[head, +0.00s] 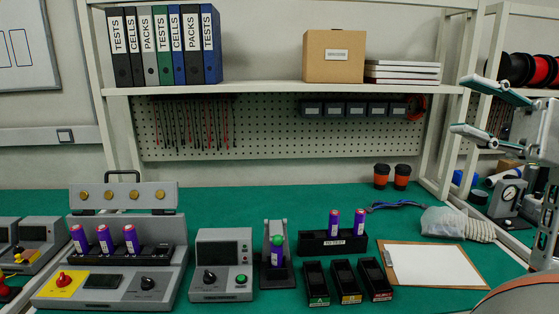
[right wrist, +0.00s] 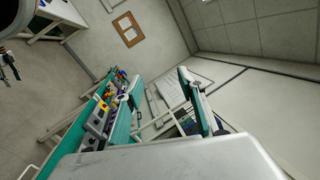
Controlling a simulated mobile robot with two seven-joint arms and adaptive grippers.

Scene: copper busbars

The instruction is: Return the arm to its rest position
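My right gripper (head: 464,104) is raised at the right edge of the head view, above the bench and in front of the shelf post. Its two fingers are spread apart with nothing between them. In the right wrist view the same gripper (right wrist: 160,76) shows its open fingers, tilted against the room, wall and floor. It touches nothing that I can see.
The green bench (head: 330,215) holds a grey tester with purple cells (head: 132,240), a second tester (head: 221,265), a cell rack (head: 332,242), small black bins (head: 345,282), a clipboard (head: 430,264) and two cups (head: 381,176). A shelf (head: 270,88) with binders and a box stands behind.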

